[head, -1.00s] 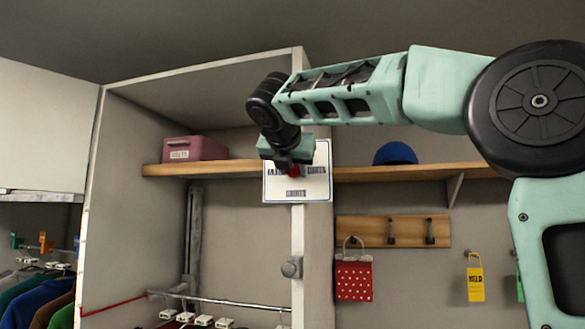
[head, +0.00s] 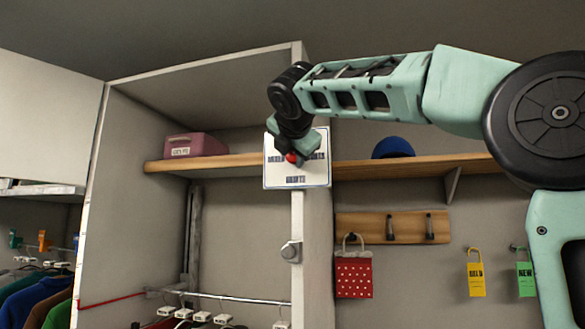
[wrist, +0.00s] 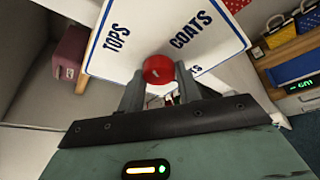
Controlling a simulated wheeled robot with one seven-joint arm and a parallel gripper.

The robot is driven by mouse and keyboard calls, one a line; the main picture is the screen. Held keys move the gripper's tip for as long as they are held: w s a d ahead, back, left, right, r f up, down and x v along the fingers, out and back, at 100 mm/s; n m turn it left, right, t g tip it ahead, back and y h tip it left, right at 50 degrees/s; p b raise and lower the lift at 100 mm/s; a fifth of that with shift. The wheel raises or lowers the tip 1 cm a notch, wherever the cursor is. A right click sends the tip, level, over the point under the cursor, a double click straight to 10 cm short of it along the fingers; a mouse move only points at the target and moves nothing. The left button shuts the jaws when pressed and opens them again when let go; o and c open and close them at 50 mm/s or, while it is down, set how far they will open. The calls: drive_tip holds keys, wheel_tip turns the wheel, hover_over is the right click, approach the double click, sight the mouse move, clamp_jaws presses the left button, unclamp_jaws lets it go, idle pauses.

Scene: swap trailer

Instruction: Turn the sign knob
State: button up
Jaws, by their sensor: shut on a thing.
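The sign (head: 297,181) is a white square board with a blue border, fixed to the front of a white upright post. A red round knob (head: 291,158) sits at its middle, partly covered by my gripper (head: 294,153). In the wrist view, the sign (wrist: 125,50) reads "TOPS" and "COATS", with a third word mostly hidden behind a finger. The red knob (wrist: 157,69) lies between the two grey fingertips. My gripper (wrist: 160,80) is shut on the knob, and the words stand tilted to it.
A wooden shelf (head: 225,161) behind carries a pink box (head: 195,146) and a blue cap (head: 393,148). A grey knob (head: 291,252) is on the post below the sign. Hooks hold a red dotted bag (head: 353,276) and yellow (head: 477,279) and green (head: 525,279) tags.

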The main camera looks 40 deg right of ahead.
drive_tip(key=m+t+b, duration=0.1)
drive_tip(key=m+b, duration=0.1)
drive_tip(key=b, duration=0.2)
drive_tip(key=f+m+t+b, duration=0.1)
drive_tip(key=m+b, duration=0.2)
drive_tip(key=b, duration=0.1)
drive_tip(key=shift+d+t, duration=0.1)
drive_tip(key=shift+t, duration=0.3)
drive_tip(key=m+t+b, duration=0.1)
drive_tip(key=m+b, duration=0.1)
drive_tip(key=b, duration=0.1)
drive_tip(key=m+h+b, duration=0.1)
drive_tip(key=m+b, duration=0.1)
drive_tip(key=b, duration=0.1)
drive_tip(key=shift+r+m, duration=0.2)
drive_tip(key=shift+m, duration=0.2)
drive_tip(key=shift+r+t+b, duration=0.1)
drive_tip(key=shift+t+b, duration=0.2)
drive_tip(key=o, duration=1)
drive_tip(key=shift+c, duration=0.2)
drive_tip(key=shift+s, duration=0.1)
drive_tip(key=b+v, duration=0.5)
drive_tip(key=v, duration=1.2)
